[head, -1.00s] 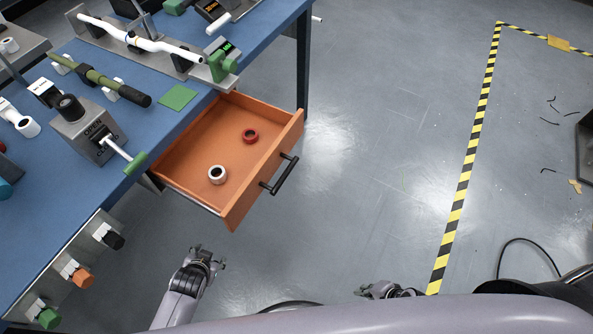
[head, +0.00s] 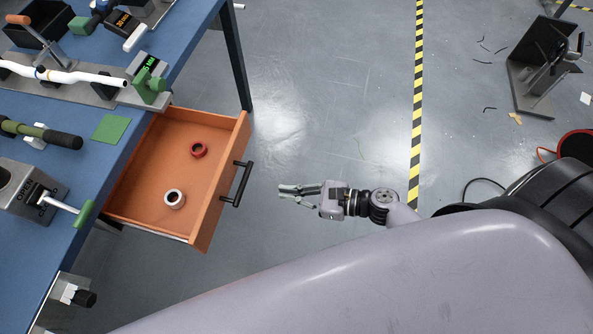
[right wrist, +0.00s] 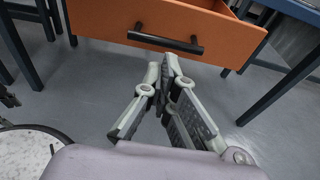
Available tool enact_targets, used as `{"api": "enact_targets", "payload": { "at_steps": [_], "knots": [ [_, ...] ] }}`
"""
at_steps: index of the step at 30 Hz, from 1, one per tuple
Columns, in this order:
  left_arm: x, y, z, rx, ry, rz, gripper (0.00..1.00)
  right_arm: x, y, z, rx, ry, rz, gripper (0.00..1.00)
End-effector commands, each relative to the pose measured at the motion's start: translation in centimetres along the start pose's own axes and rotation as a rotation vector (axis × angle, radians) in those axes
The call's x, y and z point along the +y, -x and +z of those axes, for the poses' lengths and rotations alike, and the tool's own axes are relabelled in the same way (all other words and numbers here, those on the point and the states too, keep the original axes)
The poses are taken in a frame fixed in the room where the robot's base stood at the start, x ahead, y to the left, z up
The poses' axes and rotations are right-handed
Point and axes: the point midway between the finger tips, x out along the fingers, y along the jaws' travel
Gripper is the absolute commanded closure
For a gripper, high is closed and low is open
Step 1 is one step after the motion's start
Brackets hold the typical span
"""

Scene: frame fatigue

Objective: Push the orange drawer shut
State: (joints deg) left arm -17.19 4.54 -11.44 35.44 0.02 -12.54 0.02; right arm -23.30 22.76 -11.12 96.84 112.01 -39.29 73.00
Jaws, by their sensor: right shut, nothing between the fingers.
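The orange drawer (head: 180,175) is pulled out from under the blue workbench in the head view. Its front panel with a black bar handle (head: 243,184) faces right. A white ring (head: 174,198) and a red ring (head: 199,150) lie inside it. My right gripper (head: 281,191) is shut and empty, to the right of the handle and apart from it. In the right wrist view the gripper (right wrist: 167,62) points toward the drawer front (right wrist: 190,22), with the handle (right wrist: 165,40) just beyond the fingertips. My left gripper is not in view.
The blue workbench (head: 200,30) fills the left, with a fixture bearing a green-handled lever (head: 85,212) near its edge. A table leg (head: 237,65) stands behind the drawer. Grey floor lies open right of the drawer, up to a yellow-black tape line (head: 417,90).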

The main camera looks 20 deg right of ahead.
Motion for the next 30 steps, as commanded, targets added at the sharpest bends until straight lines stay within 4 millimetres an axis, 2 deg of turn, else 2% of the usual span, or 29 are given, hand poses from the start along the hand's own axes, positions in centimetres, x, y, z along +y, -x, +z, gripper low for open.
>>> {"api": "enact_targets", "payload": {
  "at_steps": [1,6,13,19,30],
  "knots": [
    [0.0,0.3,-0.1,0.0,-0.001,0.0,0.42,-0.1,-1.3,0.3,-0.003,0.001,-0.001,1.0],
    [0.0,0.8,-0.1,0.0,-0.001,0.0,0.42,-0.1,-4.9,0.2,-0.002,0.001,-0.001,1.0],
    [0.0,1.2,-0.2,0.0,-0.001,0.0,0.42,-0.1,-8.3,0.1,0.0,0.002,-0.001,1.0],
    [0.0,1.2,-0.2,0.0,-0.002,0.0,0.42,-0.1,-9.4,0.0,0.001,0.003,-0.001,1.0],
    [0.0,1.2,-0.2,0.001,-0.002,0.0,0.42,0.0,-9.5,0.0,0.001,0.003,-0.001,1.0]
  ]
}}
